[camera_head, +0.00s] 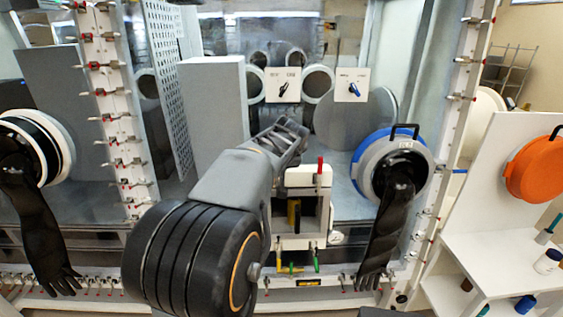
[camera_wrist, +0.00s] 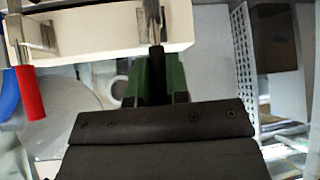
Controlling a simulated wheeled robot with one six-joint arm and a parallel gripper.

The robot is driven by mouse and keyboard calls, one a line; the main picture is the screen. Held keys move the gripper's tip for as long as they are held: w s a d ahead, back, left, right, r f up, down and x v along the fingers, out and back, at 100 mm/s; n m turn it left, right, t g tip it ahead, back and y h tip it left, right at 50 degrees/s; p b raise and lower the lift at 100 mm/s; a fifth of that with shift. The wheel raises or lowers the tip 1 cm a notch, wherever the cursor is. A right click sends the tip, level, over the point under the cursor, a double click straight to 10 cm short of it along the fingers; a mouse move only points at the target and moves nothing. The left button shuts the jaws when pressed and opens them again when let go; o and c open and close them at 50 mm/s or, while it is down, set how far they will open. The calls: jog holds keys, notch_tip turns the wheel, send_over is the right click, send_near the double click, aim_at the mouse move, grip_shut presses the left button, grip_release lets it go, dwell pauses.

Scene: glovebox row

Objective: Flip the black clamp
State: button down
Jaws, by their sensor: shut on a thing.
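A white box with an open front (camera_head: 326,222) stands in the middle of the head view. In the wrist view its white body (camera_wrist: 95,33) spans the top. The black clamp shows there as a metal bracket (camera_wrist: 151,18) on the box, with its dark handle running down between my fingers. My gripper (camera_wrist: 157,72), with green on its fingers, is shut on that handle. In the head view my gripper (camera_head: 287,133) is just above the box's upper left, and the clamp cannot be made out. A red-handled clamp (camera_head: 320,166) sits at the box's upper right, also seen in the wrist view (camera_wrist: 30,94).
A yellow handle (camera_head: 282,269) and a green handle (camera_head: 316,262) are below the box. A glove port with a blue ring (camera_head: 403,150) and hanging black glove is to the right. Two switch plates (camera_head: 283,85) (camera_head: 350,85) are behind. A shelf with bottles (camera_head: 548,262) is at far right.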

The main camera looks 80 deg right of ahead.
jog(key=shift+w+d+y+p, duration=0.1)
jog(key=shift+d+y+p, duration=0.15)
jog(key=shift+y+p, duration=0.15)
dwell(0.4)
jog(key=c, duration=1.1)
grip_release()
jog(key=b+v, duration=0.2)
jog(key=v, duration=1.1)
jog(key=shift+r, duration=0.45)
jog(key=shift+w, duration=0.1)
